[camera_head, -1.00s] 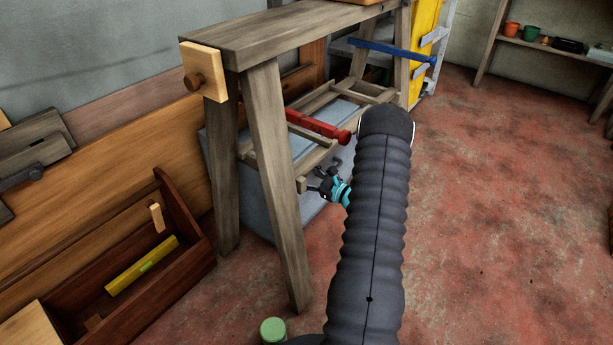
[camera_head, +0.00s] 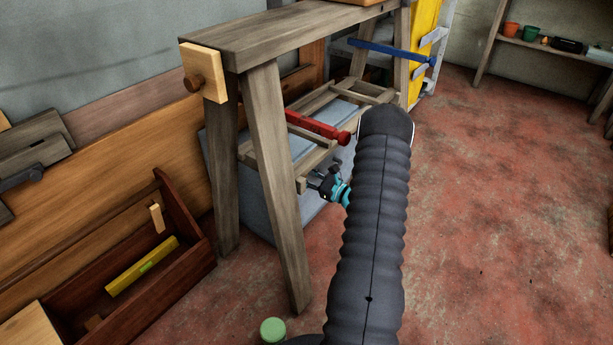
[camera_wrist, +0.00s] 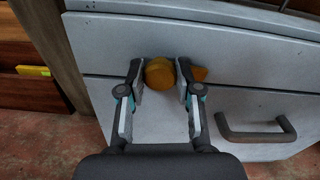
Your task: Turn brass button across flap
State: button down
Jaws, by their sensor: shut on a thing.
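The brass button (camera_wrist: 159,74) is an orange-brown knob on the light grey front in the wrist view. A brass-coloured part (camera_wrist: 200,74) of it shows to the right, beyond my right finger, so it looks roughly level along the seam. My gripper (camera_wrist: 161,80) is shut on the button, one finger on each side. The grey flap (camera_wrist: 235,103) with a dark bar handle (camera_wrist: 257,135) lies below the seam. In the head view my gripper (camera_head: 328,178) is beside the grey chest under the trestle; the button is hidden there.
A wooden trestle (camera_head: 270,190) stands over the grey chest (camera_head: 253,205), its legs close to my arm. A red clamp bar (camera_head: 315,126) lies above my gripper. A wooden toolbox (camera_head: 185,275) with a yellow level is at left. The red floor at right is clear.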

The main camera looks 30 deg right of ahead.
jog(key=shift+w+m+p, duration=0.15)
jog(key=shift+m+p, duration=2.15)
jog(key=shift+m, duration=5.9)
jog(key=c, duration=0.8)
grip_release()
jog(key=shift+d, duration=0.1)
